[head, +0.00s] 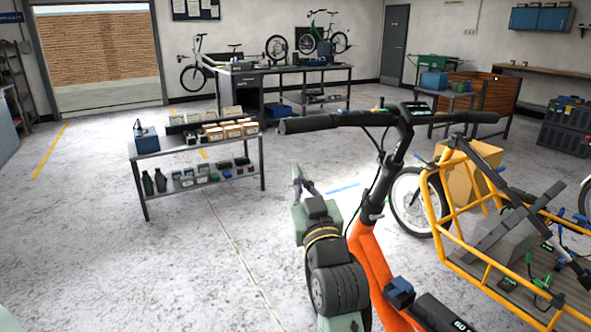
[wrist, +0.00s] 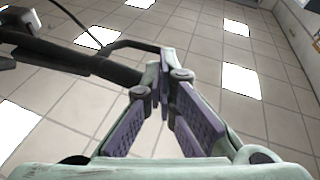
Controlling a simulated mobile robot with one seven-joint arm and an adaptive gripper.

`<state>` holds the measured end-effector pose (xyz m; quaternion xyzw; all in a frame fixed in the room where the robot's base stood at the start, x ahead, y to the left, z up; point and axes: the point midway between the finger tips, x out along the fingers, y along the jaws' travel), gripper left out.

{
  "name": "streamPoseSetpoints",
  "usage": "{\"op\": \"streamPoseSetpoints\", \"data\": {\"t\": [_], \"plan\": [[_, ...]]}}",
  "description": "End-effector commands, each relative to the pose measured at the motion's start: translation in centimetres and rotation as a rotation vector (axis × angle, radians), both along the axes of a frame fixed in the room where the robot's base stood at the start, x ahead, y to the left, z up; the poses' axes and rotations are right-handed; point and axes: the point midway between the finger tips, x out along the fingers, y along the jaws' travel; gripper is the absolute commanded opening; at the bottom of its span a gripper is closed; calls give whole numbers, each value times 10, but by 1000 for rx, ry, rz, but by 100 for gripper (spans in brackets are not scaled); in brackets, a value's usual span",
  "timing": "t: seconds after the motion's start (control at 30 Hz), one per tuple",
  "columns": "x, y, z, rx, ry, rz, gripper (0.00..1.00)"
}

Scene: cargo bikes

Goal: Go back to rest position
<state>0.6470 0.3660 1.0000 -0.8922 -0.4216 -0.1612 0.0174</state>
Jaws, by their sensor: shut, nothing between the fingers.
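My arm rises at the bottom middle of the head view, just left of the cargo bike's orange frame (head: 372,268). My gripper (head: 298,180) is at its far end, below and near the bike's black handlebar (head: 335,121). In the wrist view my gripper (wrist: 166,85) has its fingers drawn together, with nothing held between them. The wrist camera looks up at a tiled ceiling with bright light panels. A black bar, likely the handlebar, crosses the upper left of the wrist view (wrist: 90,62). I cannot tell whether it touches my gripper.
The bike's yellow cargo frame (head: 437,205) holds a cardboard box (head: 462,178) and other items. A small shelf table (head: 148,153) with boxes and bottles stands left of centre. A workbench (head: 240,98) stands behind. The floor (head: 110,260) at the left is clear.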

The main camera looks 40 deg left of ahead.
Motion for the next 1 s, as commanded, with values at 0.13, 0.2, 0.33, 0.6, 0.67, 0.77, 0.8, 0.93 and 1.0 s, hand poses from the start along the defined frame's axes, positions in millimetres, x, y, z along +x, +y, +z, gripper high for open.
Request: {"op": "streamPoseSetpoints", "data": {"t": [0.13, 0.2, 0.33, 0.6, 0.67, 0.77, 0.8, 0.93, 1.0], "plan": [[-6, -8, -3, 0, 0, 0, 0], [-7, -9, -4, 0, 0, 0, 0], [-7, -9, -3, -1, 1, 0, 0], [-7, -9, -3, 0, 0, 0, 0], [-7, -9, -3, 0, 0, 0, 0], [-9, -8, -1, 4, -4, 3, 0], [-12, -6, 3, 14, -15, 7, 0], [-45, 3, 39, 101, -99, 50, 0], [-77, 8, 71, 184, -174, 92, 0]]}}
